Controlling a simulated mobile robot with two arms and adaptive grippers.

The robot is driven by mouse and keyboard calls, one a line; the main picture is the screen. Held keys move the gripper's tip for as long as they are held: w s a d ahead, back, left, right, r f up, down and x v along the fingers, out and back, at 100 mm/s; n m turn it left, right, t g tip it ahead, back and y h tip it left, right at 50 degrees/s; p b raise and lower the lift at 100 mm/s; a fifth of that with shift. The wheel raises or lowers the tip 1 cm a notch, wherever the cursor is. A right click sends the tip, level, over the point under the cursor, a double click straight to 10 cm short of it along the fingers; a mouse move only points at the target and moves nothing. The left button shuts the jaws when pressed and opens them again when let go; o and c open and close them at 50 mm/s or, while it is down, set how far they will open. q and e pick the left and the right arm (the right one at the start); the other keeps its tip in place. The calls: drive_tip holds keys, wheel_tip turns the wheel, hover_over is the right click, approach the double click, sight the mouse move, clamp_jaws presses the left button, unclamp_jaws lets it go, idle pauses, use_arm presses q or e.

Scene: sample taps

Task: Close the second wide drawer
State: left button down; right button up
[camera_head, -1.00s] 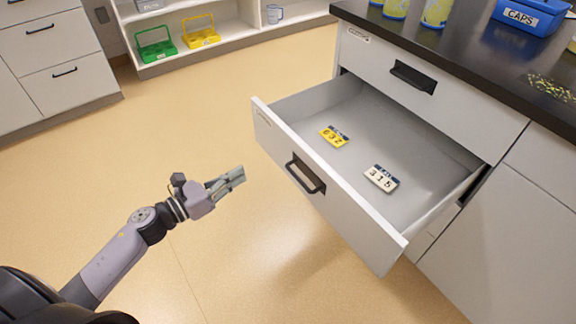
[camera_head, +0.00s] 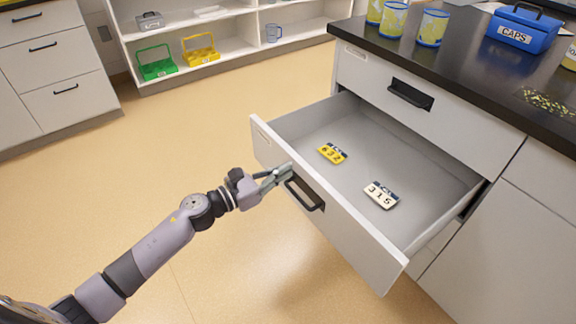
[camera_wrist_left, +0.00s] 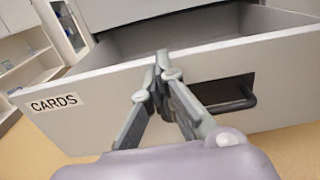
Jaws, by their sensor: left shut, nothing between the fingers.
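The second wide drawer (camera_head: 345,230) is pulled well out of the grey cabinet, below a shut top drawer (camera_head: 420,108). Its front has a dark handle (camera_head: 304,194) and, in the left wrist view, a CARDS label (camera_wrist_left: 54,103). Inside lie a yellow number card (camera_head: 332,153) and a white number card (camera_head: 381,195). My left gripper (camera_head: 288,172) is shut and empty, its fingertips at the drawer front just left of the handle. In the left wrist view its fingertips (camera_wrist_left: 162,60) overlap the front's upper edge; I cannot tell whether they touch. My right gripper is not in view.
The dark countertop (camera_head: 465,65) holds yellow-patterned cups (camera_head: 433,27) and a blue CAPS box (camera_head: 525,27). Open shelves at the back hold green (camera_head: 157,64) and yellow (camera_head: 200,50) carriers. The floor (camera_head: 200,120) left of the drawer is clear.

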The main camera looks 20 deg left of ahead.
use_arm(q)
drive_tip(key=shift+x, duration=0.8)
drive_tip(key=shift+w, duration=0.1)
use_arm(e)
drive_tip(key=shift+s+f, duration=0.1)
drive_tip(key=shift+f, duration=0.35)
use_arm(q)
drive_tip(key=shift+d, duration=0.1)
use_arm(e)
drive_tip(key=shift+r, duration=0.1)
